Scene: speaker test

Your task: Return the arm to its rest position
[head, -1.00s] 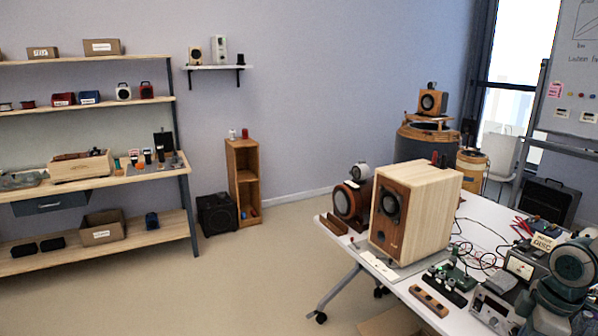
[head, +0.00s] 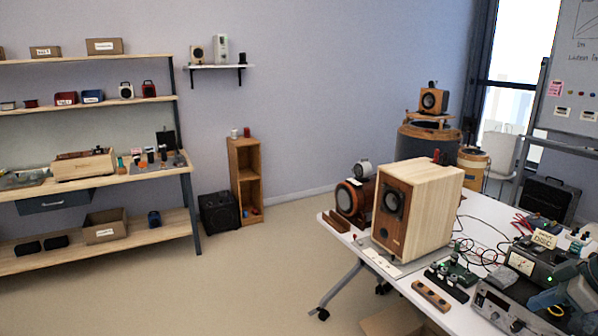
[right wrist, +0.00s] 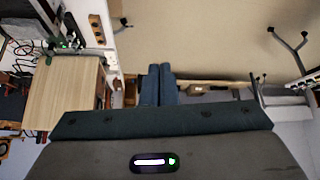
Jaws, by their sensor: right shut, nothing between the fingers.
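My right gripper (right wrist: 160,72) shows in the right wrist view with its two dark blue fingers together and nothing between them. It hangs clear of the objects around it. Part of my right arm shows at the lower right edge of the head view, in front of the bench instruments; the fingers cannot be made out there. My left gripper is in neither view.
A large wooden speaker (head: 432,205) stands on the white table, and its pale top (right wrist: 62,92) shows in the right wrist view. Meters, cables and a power supply (head: 497,306) crowd the table's right. Wooden shelves (head: 150,235) stand at left. The floor (head: 240,270) between is clear.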

